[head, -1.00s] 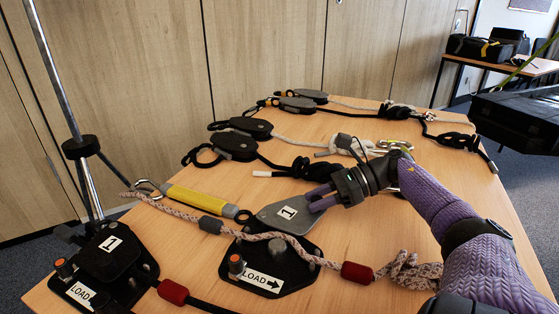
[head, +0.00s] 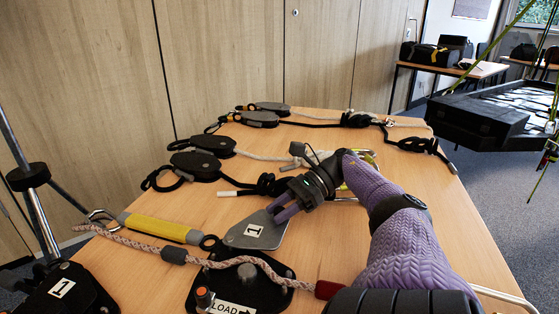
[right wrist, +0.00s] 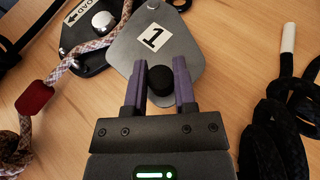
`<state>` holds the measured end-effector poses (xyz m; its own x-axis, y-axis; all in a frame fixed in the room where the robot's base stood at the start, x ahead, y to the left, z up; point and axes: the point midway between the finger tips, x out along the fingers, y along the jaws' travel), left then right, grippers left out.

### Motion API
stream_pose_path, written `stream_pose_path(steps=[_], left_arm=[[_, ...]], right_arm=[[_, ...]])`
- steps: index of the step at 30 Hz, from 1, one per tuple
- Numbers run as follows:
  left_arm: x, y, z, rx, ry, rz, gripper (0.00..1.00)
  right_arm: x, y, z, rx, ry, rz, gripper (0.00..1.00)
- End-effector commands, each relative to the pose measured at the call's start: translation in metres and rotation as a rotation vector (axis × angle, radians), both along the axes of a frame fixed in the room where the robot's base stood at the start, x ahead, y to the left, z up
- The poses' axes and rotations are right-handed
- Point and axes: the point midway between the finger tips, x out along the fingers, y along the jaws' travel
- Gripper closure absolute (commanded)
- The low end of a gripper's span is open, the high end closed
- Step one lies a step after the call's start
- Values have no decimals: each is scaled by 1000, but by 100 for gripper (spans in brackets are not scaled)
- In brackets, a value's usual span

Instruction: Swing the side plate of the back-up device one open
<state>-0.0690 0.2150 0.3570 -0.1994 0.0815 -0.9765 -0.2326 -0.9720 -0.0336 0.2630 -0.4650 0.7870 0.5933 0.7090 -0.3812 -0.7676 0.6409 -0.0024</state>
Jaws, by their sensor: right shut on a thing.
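The back-up device has a black body plate (head: 278,296) with a LOAD label, near the front of the table. Its grey side plate (head: 238,236), marked 1, is swung out to the far side of the body, and the body's inside with its round metal boss shows. In the right wrist view the side plate (right wrist: 180,62) overlaps only part of the body (right wrist: 86,50). My right gripper (head: 277,211) is at the plate's outer end. Its fingers (right wrist: 160,88) are shut on the plate's black knob (right wrist: 160,80). My left gripper is out of view.
A speckled rope (head: 130,242) with a red sleeve (head: 328,290) runs across the body. A yellow lanyard piece (head: 160,228) lies left. Black pulleys (head: 205,146) and ropes lie behind. The table's middle right is clear.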

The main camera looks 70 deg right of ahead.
Motion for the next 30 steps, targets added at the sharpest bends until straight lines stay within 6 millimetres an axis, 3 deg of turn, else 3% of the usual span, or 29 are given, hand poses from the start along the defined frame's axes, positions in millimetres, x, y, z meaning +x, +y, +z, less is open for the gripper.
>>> stream_pose_path(steps=[1, 5, 6, 14, 24, 30], left_arm=[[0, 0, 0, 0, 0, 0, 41], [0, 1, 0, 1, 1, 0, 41], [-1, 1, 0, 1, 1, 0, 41], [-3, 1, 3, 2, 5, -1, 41], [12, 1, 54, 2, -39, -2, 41], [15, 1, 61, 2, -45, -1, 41]], right_arm=[[-1, 1, -2, 0, 6, 3, 60], [0, 1, -2, 0, 5, 2, 32], [0, 0, -1, 0, 4, 2, 31], [0, 0, 2, 0, 2, 1, 31], [-1, 1, 85, -2, -2, 3, 31], [0, 1, 100, 1, 2, 2, 31]])
